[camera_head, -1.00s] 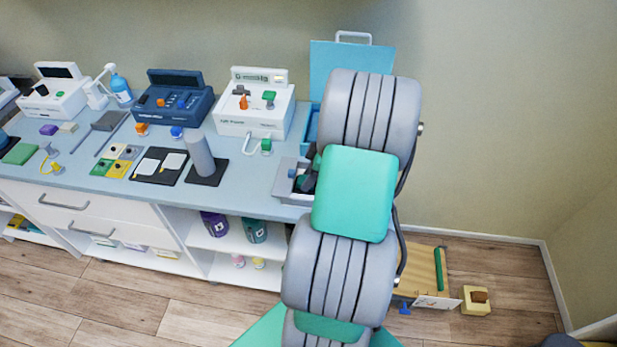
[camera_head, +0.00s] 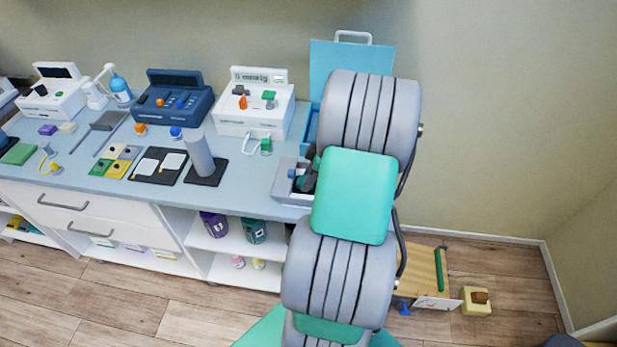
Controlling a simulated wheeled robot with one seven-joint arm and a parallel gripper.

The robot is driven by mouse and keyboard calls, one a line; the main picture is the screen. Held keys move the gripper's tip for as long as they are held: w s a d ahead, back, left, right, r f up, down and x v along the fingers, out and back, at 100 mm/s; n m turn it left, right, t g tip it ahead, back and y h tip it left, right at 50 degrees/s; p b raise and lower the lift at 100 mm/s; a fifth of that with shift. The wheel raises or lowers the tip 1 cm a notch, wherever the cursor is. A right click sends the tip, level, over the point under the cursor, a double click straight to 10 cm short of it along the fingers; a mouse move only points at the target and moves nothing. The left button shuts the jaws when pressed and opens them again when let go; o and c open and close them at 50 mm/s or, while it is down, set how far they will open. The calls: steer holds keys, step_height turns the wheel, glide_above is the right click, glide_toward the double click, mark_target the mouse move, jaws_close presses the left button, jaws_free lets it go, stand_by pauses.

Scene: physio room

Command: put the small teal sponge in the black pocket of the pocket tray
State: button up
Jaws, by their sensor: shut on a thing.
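My own arm, grey with teal covers, fills the middle of the head view and hides the counter behind it. I cannot make out my gripper. A dark shape shows at the arm's left edge, but I cannot tell whether it is part of the gripper. The small teal sponge is not visible. A grey open tray (camera_head: 284,190) lies at the counter's right front, partly behind my arm, with a small blue piece in it. I cannot tell whether it is the pocket tray. A flat block of four coloured squares (camera_head: 117,161) lies at the left, with dark round spots.
The counter also holds a grey cylinder (camera_head: 199,153) on a dark mat, a black board with white pads (camera_head: 158,164), a white device (camera_head: 254,115), a dark blue device (camera_head: 175,103), a purple block (camera_head: 48,129) and a green block (camera_head: 19,153). A blue case (camera_head: 338,57) stands behind my arm.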

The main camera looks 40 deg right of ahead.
stand_by(0.4)
steer(key=o, duration=1.1)
steer(key=shift+o, duration=0.6)
steer(key=shift+r+p, duration=0.45)
steer(key=shift+r, duration=0.15)
steer(key=shift+r+p, duration=1.6)
steer(key=shift+r, duration=1.25)
